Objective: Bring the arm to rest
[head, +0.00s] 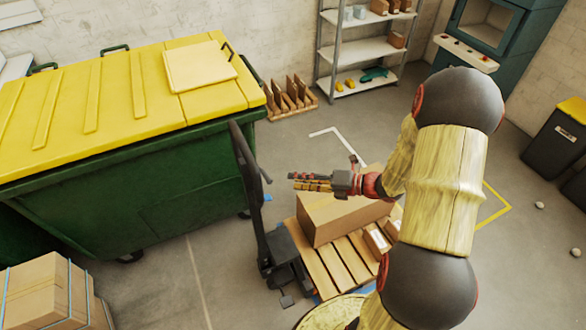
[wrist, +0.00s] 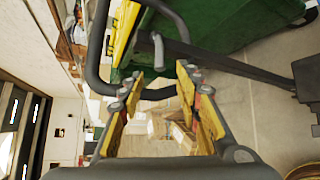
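My gripper (head: 294,181) is at the end of my raised, bent arm, above the cardboard box on the pallet in the head view. Its fingers point left. The wrist view shows the two fingers of my gripper (wrist: 163,86) spread apart with nothing held between them. The dark handle of a pallet jack (head: 250,170) stands just left of the fingertips in the head view. In the wrist view a dark curved handle (wrist: 97,55) passes beyond the fingertips. I cannot tell whether it touches them.
A green bin (head: 180,190) with a yellow lid (head: 110,95) fills the left. A large box (head: 335,215) lies on a wooden pallet (head: 330,262) below my gripper. Metal shelves (head: 365,50) stand behind. Open floor (head: 195,280) lies left of the pallet jack.

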